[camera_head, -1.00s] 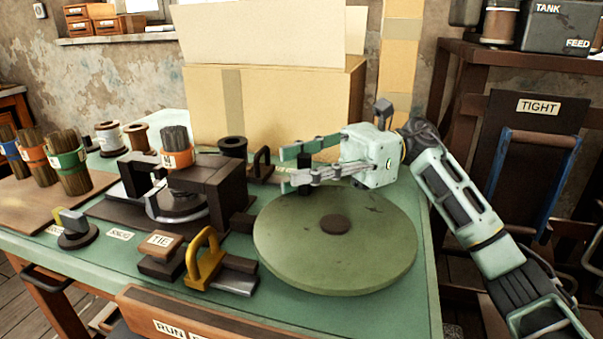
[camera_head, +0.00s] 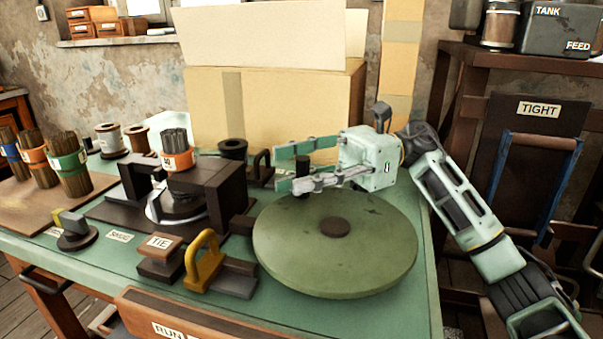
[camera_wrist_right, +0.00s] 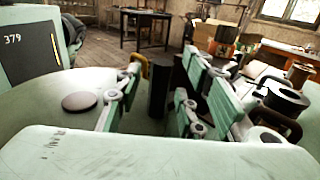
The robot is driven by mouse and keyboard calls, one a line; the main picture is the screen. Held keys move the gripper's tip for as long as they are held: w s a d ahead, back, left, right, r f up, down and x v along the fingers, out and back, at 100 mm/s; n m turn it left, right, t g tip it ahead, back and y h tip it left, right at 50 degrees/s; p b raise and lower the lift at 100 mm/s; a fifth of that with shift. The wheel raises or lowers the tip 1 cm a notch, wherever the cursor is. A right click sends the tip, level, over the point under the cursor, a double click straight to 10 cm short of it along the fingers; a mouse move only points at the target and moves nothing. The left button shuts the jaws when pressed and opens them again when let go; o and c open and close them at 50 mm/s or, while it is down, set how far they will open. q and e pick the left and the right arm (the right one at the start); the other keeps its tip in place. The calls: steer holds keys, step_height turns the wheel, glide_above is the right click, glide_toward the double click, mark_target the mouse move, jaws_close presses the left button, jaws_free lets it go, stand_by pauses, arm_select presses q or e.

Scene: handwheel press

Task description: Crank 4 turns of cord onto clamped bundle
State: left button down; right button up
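The green handwheel (camera_head: 335,262) lies flat on the bench, with a brown hub and a black upright crank knob (camera_head: 303,172) at its far left rim. My right gripper (camera_head: 286,168) is at this knob, with its fingers apart on either side. In the right wrist view the dark knob (camera_wrist_right: 158,88) stands between the open fingers, with a gap on the left side; contact on the right side is unclear. The bundle (camera_head: 176,146) with an orange band stands upright in the dark press frame (camera_head: 215,195), above a silvery ring. My left gripper is not in view.
A yellow handle (camera_head: 205,262) and a TIE block (camera_head: 160,257) stand left of the wheel. Several banded bundles stand on a board (camera_head: 20,205) at the left. A cardboard box (camera_head: 270,110) stands behind. A TIGHT panel (camera_head: 535,150) is at the right.

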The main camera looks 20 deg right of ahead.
step_height(320, 180, up, 10)
stand_by(0.6)
